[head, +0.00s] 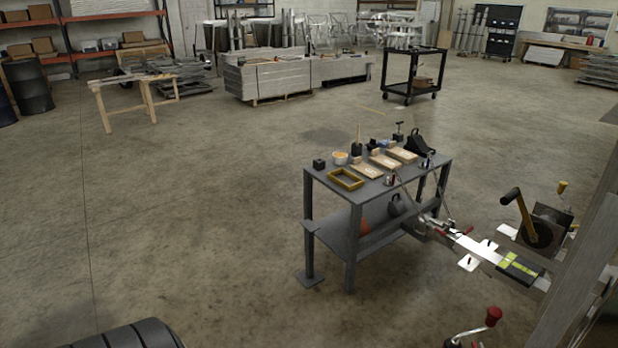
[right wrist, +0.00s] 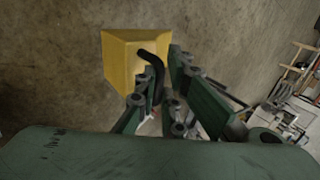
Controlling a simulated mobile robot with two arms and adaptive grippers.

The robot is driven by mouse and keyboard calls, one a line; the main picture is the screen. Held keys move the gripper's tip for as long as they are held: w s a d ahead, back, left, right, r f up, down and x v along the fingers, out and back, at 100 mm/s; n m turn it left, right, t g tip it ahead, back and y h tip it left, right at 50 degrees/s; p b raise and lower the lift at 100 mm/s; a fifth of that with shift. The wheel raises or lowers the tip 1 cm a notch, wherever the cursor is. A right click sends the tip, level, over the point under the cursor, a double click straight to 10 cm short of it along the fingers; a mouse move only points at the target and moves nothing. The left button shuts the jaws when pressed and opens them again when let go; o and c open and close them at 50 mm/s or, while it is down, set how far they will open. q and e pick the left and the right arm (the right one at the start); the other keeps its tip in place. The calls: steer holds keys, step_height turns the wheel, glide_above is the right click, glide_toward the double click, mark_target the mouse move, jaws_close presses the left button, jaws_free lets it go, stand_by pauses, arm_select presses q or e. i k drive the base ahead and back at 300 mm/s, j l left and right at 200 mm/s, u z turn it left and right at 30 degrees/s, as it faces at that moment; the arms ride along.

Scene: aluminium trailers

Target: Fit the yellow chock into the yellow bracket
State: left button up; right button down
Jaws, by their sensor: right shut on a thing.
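The yellow chock (right wrist: 122,62) shows in the right wrist view, with a black curved handle (right wrist: 150,62) on its right side. My right gripper (right wrist: 164,80) is shut on the chock at this handle, and the chock is held out in front of the fingers above concrete floor. Part of the handle is hidden by the fingers. A yellow rectangular frame (head: 345,180), which looks like the bracket, lies on the front left of the grey table in the head view. The chock and both grippers are out of the head view.
The grey table (head: 328,178) also carries wood blocks (head: 384,162), a black wedge (head: 420,145) and small tools. A trailer tongue with a winch (head: 540,232) stands close on its right. A black tyre (head: 130,335) is at the bottom left. Floor left of the table is clear.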

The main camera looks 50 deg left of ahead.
mark_target(345, 180)
steer(key=i+j+u, duration=0.2)
steer(key=i+j, duration=0.15)
steer(key=j, duration=0.2)
steer(key=i+j+u, duration=0.15)
steer(key=i+j, duration=0.8)
steer(key=j, duration=0.15)
steer(key=i+j, duration=0.45)
steer(key=j, duration=0.15)
steer(key=i+j, duration=0.5)
steer(key=j, duration=0.15)
steer(key=i+j, duration=0.45)
steer(key=j, duration=0.15)
